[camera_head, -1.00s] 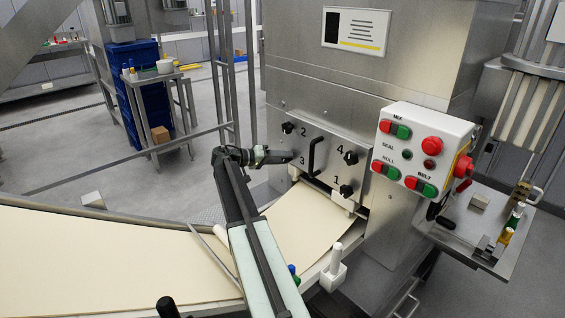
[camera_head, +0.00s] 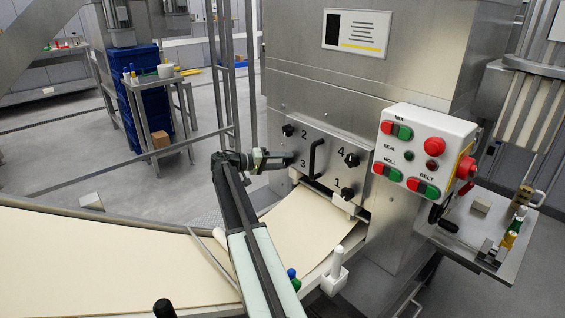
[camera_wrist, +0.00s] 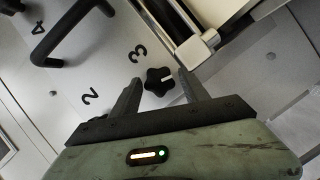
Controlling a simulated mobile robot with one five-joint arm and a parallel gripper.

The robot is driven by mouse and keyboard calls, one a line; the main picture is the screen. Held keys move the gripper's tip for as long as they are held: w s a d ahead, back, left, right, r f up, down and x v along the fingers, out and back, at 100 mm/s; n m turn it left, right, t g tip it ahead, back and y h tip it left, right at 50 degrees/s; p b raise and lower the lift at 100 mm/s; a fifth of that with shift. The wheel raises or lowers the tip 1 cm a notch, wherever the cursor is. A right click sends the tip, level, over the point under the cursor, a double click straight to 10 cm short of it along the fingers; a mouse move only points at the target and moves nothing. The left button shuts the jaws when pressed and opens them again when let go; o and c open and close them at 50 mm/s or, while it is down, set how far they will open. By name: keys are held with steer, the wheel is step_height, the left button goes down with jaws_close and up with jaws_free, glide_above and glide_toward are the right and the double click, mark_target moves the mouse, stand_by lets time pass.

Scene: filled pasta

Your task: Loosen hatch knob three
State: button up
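The fingers are open, with a visible gap on each side of the knob. I cannot tell how far the tips reach around it in depth. In the head view my gripper (camera_head: 288,158) points right at the hatch's left edge and hides knob three. The hatch (camera_head: 328,172) also carries a black handle (camera_head: 315,158).
Knob two (camera_head: 288,130), knob four (camera_head: 352,160) and knob one (camera_head: 347,194) are on the same hatch. A control box (camera_head: 428,150) juts out at right. A dough sheet (camera_head: 300,225) lies on the belt below, with a white post (camera_head: 335,268) beside it.

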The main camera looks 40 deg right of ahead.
stand_by(0.3)
steer(key=p+v, duration=0.1)
steer(key=v, duration=0.6)
steer(key=shift+a, duration=0.35)
steer(key=shift+w, duration=0.15)
